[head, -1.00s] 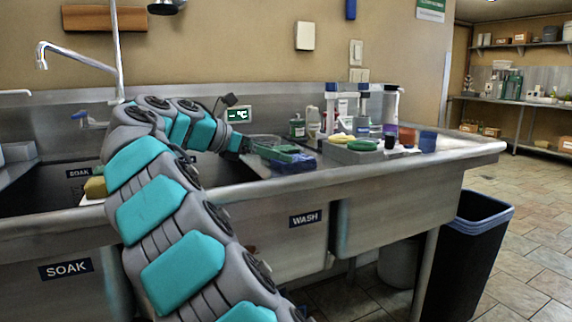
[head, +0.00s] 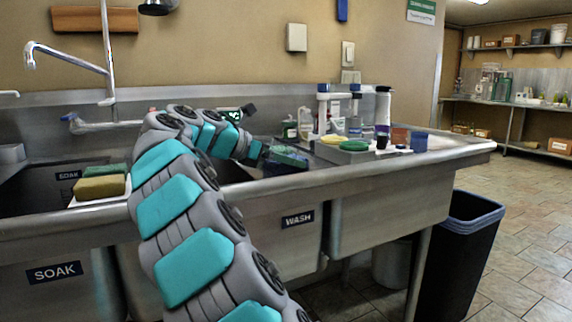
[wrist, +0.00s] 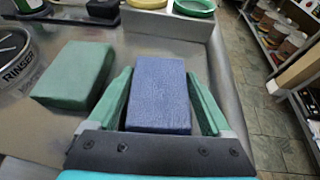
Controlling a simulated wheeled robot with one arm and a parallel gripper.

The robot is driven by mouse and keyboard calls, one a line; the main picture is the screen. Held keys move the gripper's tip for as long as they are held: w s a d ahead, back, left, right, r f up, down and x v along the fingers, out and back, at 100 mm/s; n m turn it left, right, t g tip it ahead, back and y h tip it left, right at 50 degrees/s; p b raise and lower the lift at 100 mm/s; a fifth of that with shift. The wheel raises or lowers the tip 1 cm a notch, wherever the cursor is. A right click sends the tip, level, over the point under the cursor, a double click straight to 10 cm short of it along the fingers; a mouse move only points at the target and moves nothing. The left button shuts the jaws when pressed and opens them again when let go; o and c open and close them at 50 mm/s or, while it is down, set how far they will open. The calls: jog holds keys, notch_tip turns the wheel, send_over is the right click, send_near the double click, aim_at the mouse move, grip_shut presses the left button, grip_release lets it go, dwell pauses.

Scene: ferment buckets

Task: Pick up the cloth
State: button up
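A blue, folded block-like cloth (wrist: 160,92) lies on the steel counter, between the two green fingers of my gripper (wrist: 160,100) in the wrist view. The fingers stand apart on either side of it; a narrow gap shows at the left, while contact at the right is hard to tell. My gripper is open around the cloth. In the head view the blue cloth (head: 287,168) shows low at the end of my arm, partly hidden. A similar green block (wrist: 75,72) lies left of the cloth in the wrist view.
A grey tray (head: 352,156) with yellow and green round pads, bottles and cups stands farther right. A yellow sponge (head: 100,187) and a green one (head: 104,171) sit on the sink's left ledge. A black bin (head: 467,250) stands at the counter's right end.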

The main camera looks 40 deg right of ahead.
jog(key=c, duration=0.9)
jog(key=shift+o, duration=0.2)
jog(key=shift+r, duration=0.15)
